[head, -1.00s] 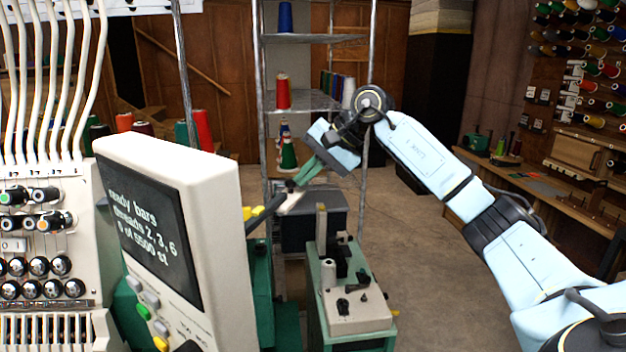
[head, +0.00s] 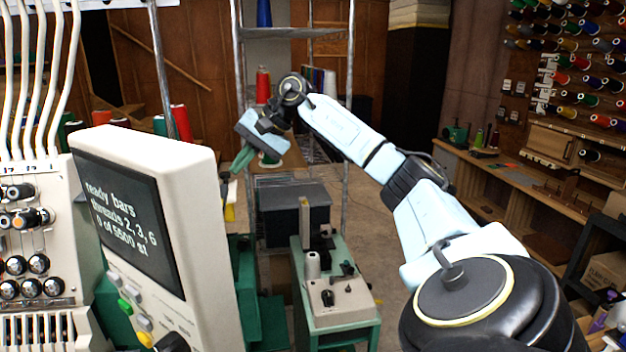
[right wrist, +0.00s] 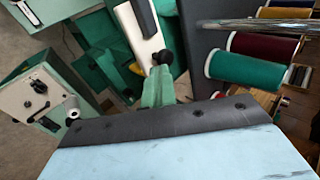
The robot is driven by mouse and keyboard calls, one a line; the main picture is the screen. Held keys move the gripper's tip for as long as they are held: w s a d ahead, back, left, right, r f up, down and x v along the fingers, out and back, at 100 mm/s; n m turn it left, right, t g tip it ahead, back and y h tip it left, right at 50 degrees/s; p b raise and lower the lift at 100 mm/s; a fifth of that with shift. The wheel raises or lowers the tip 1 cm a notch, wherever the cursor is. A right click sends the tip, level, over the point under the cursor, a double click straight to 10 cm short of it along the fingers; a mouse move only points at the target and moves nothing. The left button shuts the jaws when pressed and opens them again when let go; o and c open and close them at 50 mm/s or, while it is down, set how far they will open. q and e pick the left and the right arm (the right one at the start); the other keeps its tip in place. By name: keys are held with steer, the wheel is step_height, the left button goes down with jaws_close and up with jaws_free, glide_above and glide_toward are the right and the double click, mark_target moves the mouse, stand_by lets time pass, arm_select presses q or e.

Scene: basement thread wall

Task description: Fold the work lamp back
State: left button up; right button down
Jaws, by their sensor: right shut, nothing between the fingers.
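What I take to be the work lamp is a white bar with a dark strip and a black knob, in the right wrist view (right wrist: 142,30). In the head view only a little of it shows, a dark and pale piece (head: 226,190) beside the control panel's right edge; the panel hides the rest. My right gripper (head: 240,163) is shut and empty, its green fingers pointing down and left. In the right wrist view the fingertips (right wrist: 158,84) are right by the lamp's black knob; I cannot tell whether they touch it. My left gripper is not in view.
The white control panel (head: 165,215) stands close to the left of my right gripper. A green stand with a grey-topped device (head: 335,300) is below it. A metal shelf rack (head: 345,130) is behind. Thread spools (right wrist: 252,60) lie close by in the wrist view.

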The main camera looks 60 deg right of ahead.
stand_by(0.4)
steer(key=s+d+r+p, duration=0.1)
steer(key=s+d+r, duration=0.6)
steer(key=d+r, duration=0.1)
steer(key=shift+r+p, duration=0.15)
steer(key=shift+p, duration=0.2)
steer(key=shift+w, duration=0.1)
